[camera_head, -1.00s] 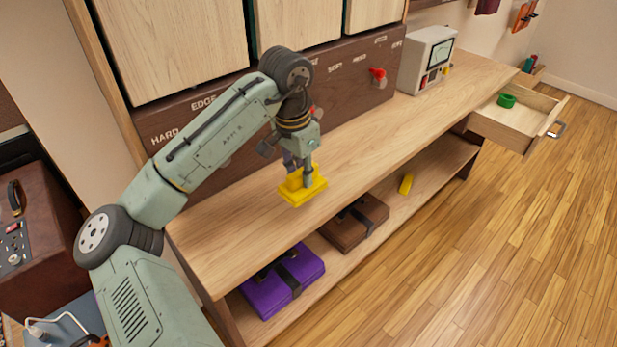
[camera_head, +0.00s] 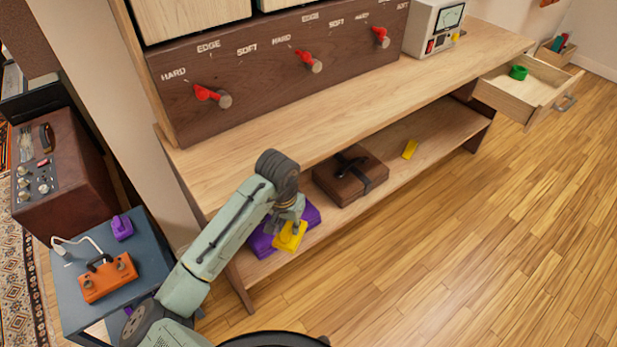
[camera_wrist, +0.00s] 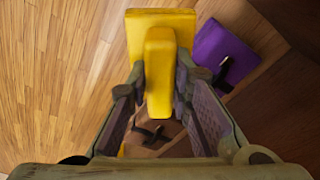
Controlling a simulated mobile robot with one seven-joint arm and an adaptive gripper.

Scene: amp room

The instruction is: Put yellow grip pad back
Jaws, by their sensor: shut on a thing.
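A yellow grip pad (camera_head: 290,237) is held in my gripper (camera_head: 293,217), in front of the lower shelf's left part. In the wrist view the pad (camera_wrist: 160,25) has a flat plate and a raised handle. My gripper (camera_wrist: 160,95) has its two fingers around the handle. Another yellow piece (camera_head: 410,149) lies on the lower shelf towards the right.
A purple case (camera_head: 262,243), partly hidden behind my gripper, and a brown case (camera_head: 350,178) sit on the lower shelf (camera_head: 440,125). The bench top (camera_head: 340,120) is largely clear. An open drawer (camera_head: 515,100) holds a green ring (camera_head: 518,72). A blue-grey stand (camera_head: 75,290) is at left.

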